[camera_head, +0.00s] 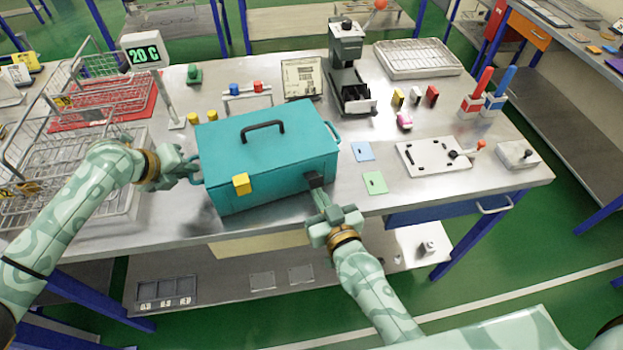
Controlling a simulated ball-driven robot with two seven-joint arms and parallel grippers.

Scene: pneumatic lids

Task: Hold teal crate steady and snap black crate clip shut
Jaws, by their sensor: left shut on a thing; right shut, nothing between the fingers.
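The teal crate (262,153) stands closed on the metal bench, with a black handle (262,126) on its lid. A yellow clip (241,184) sits at the left of its front face. The black clip (315,180) sits at the right of the front face. My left gripper (194,172) is shut on the crate's left side handle, which its fingers mostly hide. My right gripper (319,194) is shut and empty, its fingertips at or just below the black clip. I cannot tell whether they touch, or whether the clip is fully latched.
Wire baskets (95,95) stand to the left of the crate. A blue card (362,151) and a green card (375,183) lie to its right, near a white plate (432,157). A grey press (348,70) stands behind. The bench's front edge runs close before the crate.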

